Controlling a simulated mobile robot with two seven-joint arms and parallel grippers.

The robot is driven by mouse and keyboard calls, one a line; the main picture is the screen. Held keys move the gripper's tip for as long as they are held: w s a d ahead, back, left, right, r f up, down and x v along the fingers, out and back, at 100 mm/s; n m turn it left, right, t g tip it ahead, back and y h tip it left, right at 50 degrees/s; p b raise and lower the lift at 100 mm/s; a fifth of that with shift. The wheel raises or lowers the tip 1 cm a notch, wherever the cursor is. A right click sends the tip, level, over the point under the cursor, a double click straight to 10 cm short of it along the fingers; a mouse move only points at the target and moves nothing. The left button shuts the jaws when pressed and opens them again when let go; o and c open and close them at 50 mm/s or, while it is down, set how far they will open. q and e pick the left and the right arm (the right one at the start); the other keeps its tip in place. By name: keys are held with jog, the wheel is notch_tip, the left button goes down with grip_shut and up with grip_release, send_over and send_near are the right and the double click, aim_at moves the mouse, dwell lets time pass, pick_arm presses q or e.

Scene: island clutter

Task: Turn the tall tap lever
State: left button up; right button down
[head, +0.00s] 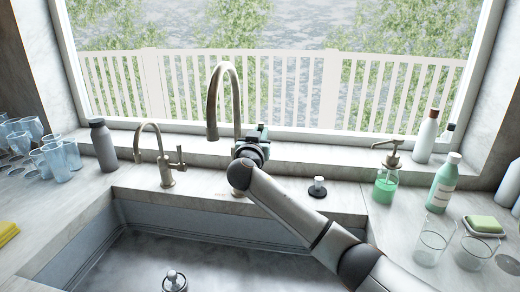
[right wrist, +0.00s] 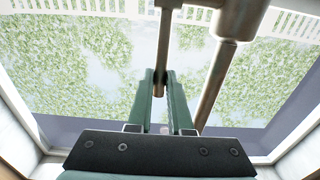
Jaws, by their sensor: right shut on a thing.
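The tall tap (head: 235,80) stands behind the sink, with its bronze spout arched over to the left. My right gripper (head: 262,131) is at the right side of its body and covers the lever in the head view. In the right wrist view, the thin tall tap lever (right wrist: 164,45) hangs down between the green fingers of my right gripper (right wrist: 161,76), which are shut on it near its end. The thicker tap pipe (right wrist: 216,80) runs beside the fingers on the right. My left gripper is not in view.
A smaller tap (head: 166,165) stands to the left, beside a grey bottle (head: 103,145) and several glasses. A black and white stopper (head: 318,188), a green soap dispenser (head: 386,185) and a bottle (head: 444,183) stand to the right. The sink (head: 215,262) lies in front.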

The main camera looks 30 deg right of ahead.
jog(key=s+a+f+t+h, duration=0.1)
jog(key=t, duration=0.1)
jog(key=s+a+f+t+h, duration=0.1)
jog(key=s+t+h, duration=0.1)
jog(key=shift+a+f, duration=0.1)
jog(key=c, duration=0.8)
grip_release()
jog(key=shift+o, duration=0.2)
jog(key=shift+r, duration=0.2)
jog(key=s+a+r+p, duration=0.2)
jog(key=s+a+r, duration=0.1)
jog(key=s+r, duration=0.3)
jog(key=s+a+r+p, duration=0.3)
jog(key=s+r, duration=0.3)
jog(key=shift+s+r, duration=0.4)
